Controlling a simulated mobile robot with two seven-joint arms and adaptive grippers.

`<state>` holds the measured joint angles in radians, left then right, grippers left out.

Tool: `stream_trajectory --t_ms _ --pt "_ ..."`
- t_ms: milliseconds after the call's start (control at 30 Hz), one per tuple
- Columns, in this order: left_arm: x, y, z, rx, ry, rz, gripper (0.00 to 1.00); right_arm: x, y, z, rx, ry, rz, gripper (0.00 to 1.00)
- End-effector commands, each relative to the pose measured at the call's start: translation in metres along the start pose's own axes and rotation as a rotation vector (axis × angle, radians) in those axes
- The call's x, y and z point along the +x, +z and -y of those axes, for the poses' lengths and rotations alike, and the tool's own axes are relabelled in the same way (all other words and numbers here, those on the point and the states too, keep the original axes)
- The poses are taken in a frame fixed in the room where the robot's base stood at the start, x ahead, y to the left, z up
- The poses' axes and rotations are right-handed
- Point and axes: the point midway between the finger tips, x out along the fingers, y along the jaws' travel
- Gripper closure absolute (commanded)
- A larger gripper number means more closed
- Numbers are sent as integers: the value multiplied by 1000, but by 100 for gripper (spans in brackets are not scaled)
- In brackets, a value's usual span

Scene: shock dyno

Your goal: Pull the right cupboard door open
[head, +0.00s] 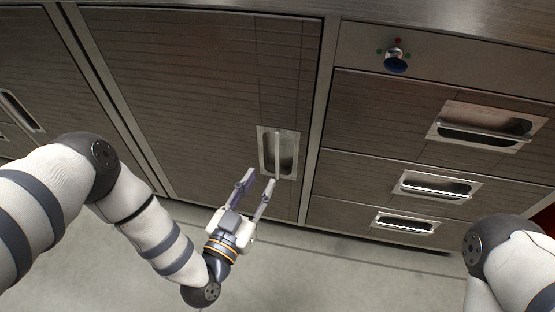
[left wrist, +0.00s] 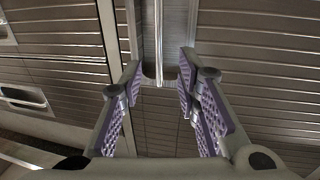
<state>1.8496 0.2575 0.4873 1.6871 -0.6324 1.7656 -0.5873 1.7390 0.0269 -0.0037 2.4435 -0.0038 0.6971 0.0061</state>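The right cupboard door (head: 200,90) is a dark, wood-grained panel in a metal frame, and it looks shut. Its handle (head: 277,152) is an upright metal bar over a recessed plate near the door's right edge. My left gripper (head: 260,178) is open and empty, just below and in front of the handle, fingers pointing toward it. In the left wrist view, the handle bar (left wrist: 158,42) runs down from the top and lines up with the gap between the open fingers (left wrist: 160,72). I cannot tell whether it is between the fingertips. My right gripper is out of view.
Drawers with recessed handles (head: 437,187) stand right of the door, under a panel with a round knob (head: 396,60). Another door with a handle (head: 20,110) is at the left. A countertop (head: 440,32) runs above. The floor (head: 330,270) in front is clear.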

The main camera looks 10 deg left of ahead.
Motion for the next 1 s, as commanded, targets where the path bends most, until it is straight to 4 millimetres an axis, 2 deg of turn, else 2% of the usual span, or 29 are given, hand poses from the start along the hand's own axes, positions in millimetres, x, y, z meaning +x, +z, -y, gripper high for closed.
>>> stream_trajectory --t_ms 200,400,533,767,900,1000 --pt "57 2 0 -1 0 0 70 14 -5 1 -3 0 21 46" --pt "92 3 -1 -2 1 5 70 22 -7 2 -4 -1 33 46" --pt "101 1 -1 -2 2 5 70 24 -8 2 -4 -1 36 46" --pt "102 0 -1 -2 2 6 70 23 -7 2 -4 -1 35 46" --pt "102 0 -1 -2 2 6 100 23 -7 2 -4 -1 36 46" --pt "101 0 -1 -2 2 6 100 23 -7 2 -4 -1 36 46"
